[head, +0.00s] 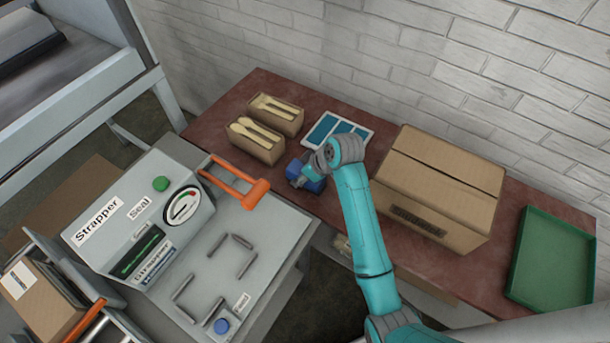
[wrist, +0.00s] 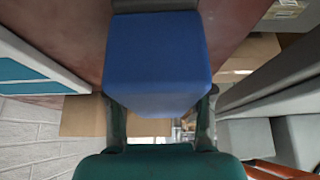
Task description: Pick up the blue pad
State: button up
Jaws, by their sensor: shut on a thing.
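The blue pad (head: 309,175) is a small blue block at the front edge of the red-brown table, left of centre in the head view. In the wrist view, the blue pad (wrist: 155,55) is large and close, with a grey strip at its far end. My gripper (wrist: 160,104) is shut on it, with one finger at each side. In the head view, my gripper (head: 303,180) and wrist partly cover the pad. I cannot tell whether the pad touches the table.
A white-framed tray with blue panels (head: 337,129) lies behind the pad. Two open boxes of wooden spoons (head: 255,150) stand at left. A closed cardboard box (head: 437,185) and a green tray (head: 552,257) are at right. An orange handle (head: 235,182) on the strapper machine (head: 165,195) is close by.

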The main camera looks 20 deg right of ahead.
jog(key=shift+r, duration=0.1)
notch_tip(320, 180, up, 10)
jog(key=shift+r, duration=0.15)
dwell(0.4)
